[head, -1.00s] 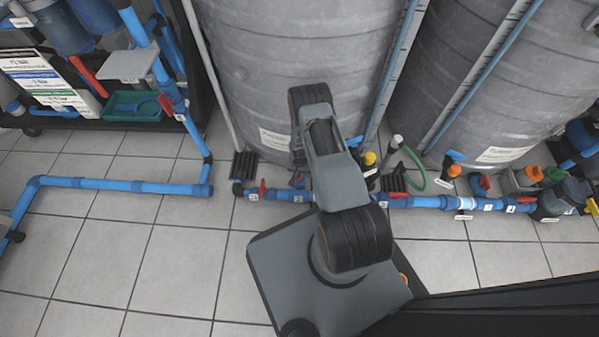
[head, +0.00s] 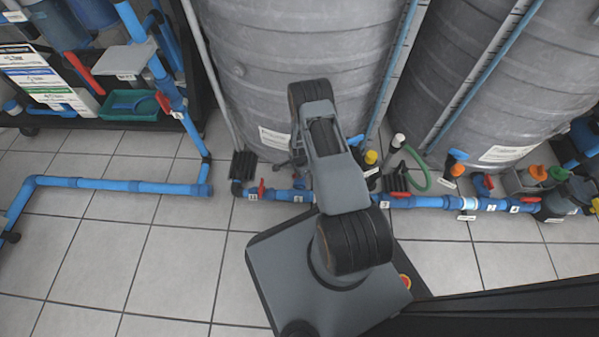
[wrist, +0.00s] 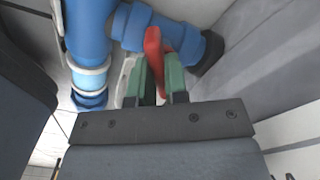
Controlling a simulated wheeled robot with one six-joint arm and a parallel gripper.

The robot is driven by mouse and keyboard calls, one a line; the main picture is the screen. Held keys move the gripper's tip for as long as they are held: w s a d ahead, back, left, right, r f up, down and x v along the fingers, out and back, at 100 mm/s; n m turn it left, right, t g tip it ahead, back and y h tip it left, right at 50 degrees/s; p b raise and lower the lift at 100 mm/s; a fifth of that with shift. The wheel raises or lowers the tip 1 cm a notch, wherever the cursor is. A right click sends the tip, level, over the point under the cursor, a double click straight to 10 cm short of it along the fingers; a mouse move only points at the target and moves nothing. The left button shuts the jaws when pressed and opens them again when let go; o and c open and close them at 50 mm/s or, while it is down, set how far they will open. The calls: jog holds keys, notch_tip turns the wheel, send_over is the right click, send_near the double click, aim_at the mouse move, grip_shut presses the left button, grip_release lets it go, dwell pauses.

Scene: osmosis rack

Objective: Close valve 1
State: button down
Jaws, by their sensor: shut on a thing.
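In the wrist view a red valve handle (wrist: 153,42) stands on a blue pipe fitting (wrist: 187,42). My gripper (wrist: 157,68) has its two green fingers on either side of the handle and is shut on it. No number label is readable in the wrist view, so I cannot confirm the valve's number there. In the head view my arm hides the fingers and the gripped handle. A blue pipe run (head: 415,202) with small numbered labels passes behind my arm along the foot of the grey tanks.
Two large grey tanks (head: 300,60) stand behind the pipe run. Another red handle (head: 262,188) is left of my arm. A blue floor pipe (head: 120,185) and a rack with a green tray (head: 135,105) are on the left. The tiled floor in front is mostly clear.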

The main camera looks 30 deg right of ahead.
jog(key=m, duration=0.6)
jog(key=shift+b, duration=0.35)
jog(key=shift+m, duration=0.5)
jog(key=c, duration=1.1)
grip_release()
jog(key=shift+c, duration=0.2)
jog(key=shift+r, duration=0.1)
notch_tip(320, 180, up, 14)
jog(key=p, duration=0.6)
jog(key=shift+f, duration=0.2)
